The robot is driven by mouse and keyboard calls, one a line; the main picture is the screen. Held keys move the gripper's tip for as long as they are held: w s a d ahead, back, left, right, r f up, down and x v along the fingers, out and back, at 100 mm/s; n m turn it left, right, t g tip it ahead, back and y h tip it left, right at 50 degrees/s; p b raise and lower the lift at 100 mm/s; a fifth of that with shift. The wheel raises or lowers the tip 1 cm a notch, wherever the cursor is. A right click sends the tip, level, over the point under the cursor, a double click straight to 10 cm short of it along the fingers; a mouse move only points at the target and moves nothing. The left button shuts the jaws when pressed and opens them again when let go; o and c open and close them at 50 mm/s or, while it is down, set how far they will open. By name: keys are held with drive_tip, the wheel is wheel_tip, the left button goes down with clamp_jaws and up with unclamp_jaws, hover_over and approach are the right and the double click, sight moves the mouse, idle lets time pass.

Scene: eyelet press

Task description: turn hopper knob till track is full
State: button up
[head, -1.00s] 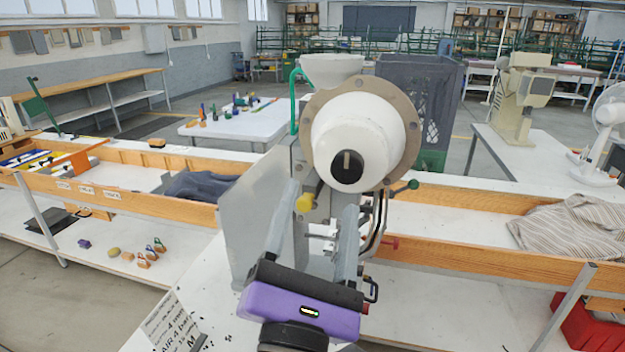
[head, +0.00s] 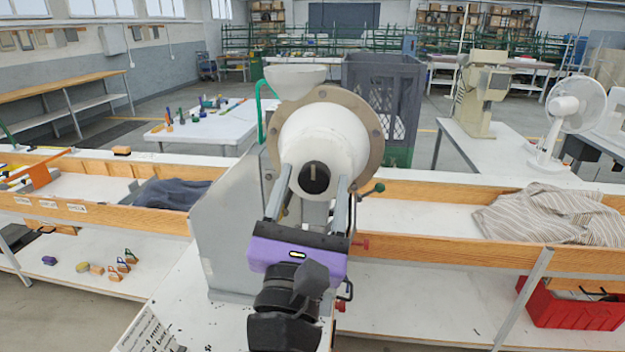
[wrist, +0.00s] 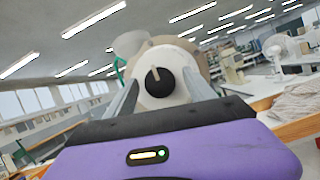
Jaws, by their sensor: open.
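The hopper knob (head: 314,178) is a round black knob with a pale mark, on the front of the white hopper drum (head: 322,136) of the eyelet press. In the wrist view the knob (wrist: 159,82) shows between the two fingers, its mark near upright. My purple gripper (head: 313,187) is open, with one finger to each side of the knob; I cannot tell whether they touch it. The fingers also straddle it in the wrist view (wrist: 163,85). The track below the drum is hidden behind my gripper and arm.
A green-tipped lever (head: 378,188) and a red knob (head: 362,244) stick out at the right. A striped cloth (head: 550,215) lies on the bench at right, and a dark cloth (head: 172,193) at left.

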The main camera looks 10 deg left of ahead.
drive_tip(key=shift+w, duration=0.1)
drive_tip(key=c, duration=1.4)
drive_tip(key=shift+o, duration=0.2)
